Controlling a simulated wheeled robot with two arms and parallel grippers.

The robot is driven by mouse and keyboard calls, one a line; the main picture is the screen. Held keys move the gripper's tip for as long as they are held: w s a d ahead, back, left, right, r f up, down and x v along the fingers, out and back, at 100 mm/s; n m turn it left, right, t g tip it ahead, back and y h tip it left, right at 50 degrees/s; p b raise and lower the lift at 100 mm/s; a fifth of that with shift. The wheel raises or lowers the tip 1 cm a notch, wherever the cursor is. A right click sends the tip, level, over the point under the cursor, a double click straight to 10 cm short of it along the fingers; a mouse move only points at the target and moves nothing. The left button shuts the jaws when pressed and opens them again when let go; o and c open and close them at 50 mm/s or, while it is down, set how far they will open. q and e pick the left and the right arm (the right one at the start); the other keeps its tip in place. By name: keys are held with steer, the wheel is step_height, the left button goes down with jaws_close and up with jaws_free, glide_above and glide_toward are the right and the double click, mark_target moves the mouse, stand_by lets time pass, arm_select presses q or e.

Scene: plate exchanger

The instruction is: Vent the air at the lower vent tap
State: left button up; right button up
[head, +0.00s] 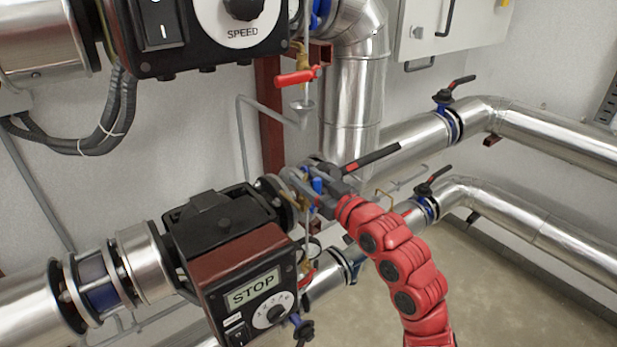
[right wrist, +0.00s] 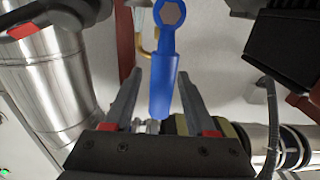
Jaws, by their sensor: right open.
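My right gripper (head: 303,182) reaches in from below in the head view, beside the piping above the STOP-labelled pump. Its fingers are open, and in the right wrist view (right wrist: 158,82) they stand on either side of a blue lever (right wrist: 164,88) with a hexagonal nut at its far end. The blue lever also shows beside the gripper in the head view (head: 317,186). A brass fitting (right wrist: 148,46) is partly seen behind it. Whether this lever belongs to the lower vent tap, I cannot tell. My left gripper is out of view.
A black-handled valve lever (head: 372,157) sticks out just right of my gripper. The pump with the STOP display (head: 253,289) stands below left. A red-levered tap (head: 297,76) hangs above a funnel (head: 303,112). Silver pipes (head: 550,135) run right; floor there is clear.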

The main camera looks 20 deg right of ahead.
steer(key=shift+w, duration=0.1)
jaws_close()
stand_by(1.4)
